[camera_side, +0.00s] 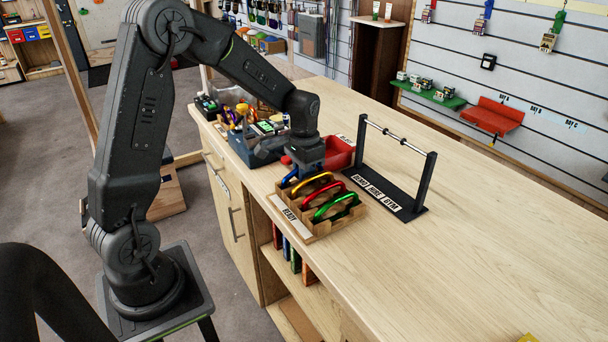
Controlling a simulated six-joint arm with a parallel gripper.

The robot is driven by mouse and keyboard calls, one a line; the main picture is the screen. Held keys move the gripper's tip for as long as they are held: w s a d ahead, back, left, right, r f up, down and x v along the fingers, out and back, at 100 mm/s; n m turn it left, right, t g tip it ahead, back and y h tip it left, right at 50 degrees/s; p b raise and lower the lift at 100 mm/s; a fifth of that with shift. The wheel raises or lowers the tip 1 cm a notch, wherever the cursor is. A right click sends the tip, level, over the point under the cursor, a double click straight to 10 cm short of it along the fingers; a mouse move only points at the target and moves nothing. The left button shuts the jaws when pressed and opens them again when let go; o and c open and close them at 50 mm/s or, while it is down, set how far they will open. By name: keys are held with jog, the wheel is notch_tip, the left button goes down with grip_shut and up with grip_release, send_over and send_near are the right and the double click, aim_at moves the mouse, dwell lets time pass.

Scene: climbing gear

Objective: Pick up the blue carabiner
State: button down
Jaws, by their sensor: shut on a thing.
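A wooden rack (318,226) with a paper label stands near the front edge of the wooden counter. A yellow carabiner (318,178), a red carabiner (322,191) and a green carabiner (336,204) stand in its slots. The blue carabiner (289,177) shows only in part at the rack's back left end, under my gripper (304,172). My gripper points down there and is shut on the blue carabiner. The fingertips are mostly hidden, and I cannot tell whether the carabiner is clear of its slot.
A black stand with a horizontal bar (396,137) and a labelled base is right of the rack. A red bin (340,153) sits behind the rack. A dark bin of gear (250,150) stands left of my gripper. The counter's right side is mostly clear.

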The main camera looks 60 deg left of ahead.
dwell(0.4)
jog(key=shift+r, duration=0.6)
notch_tip(320, 180, up, 3)
jog(key=shift+f, duration=0.15)
jog(key=s+a+r, duration=0.7)
jog(key=s+a, duration=0.1)
jog(key=shift+a, duration=0.2)
jog(key=shift+r, duration=0.1)
jog(key=c, duration=1.7)
grip_release()
jog(key=shift+c, duration=0.2)
grip_shut()
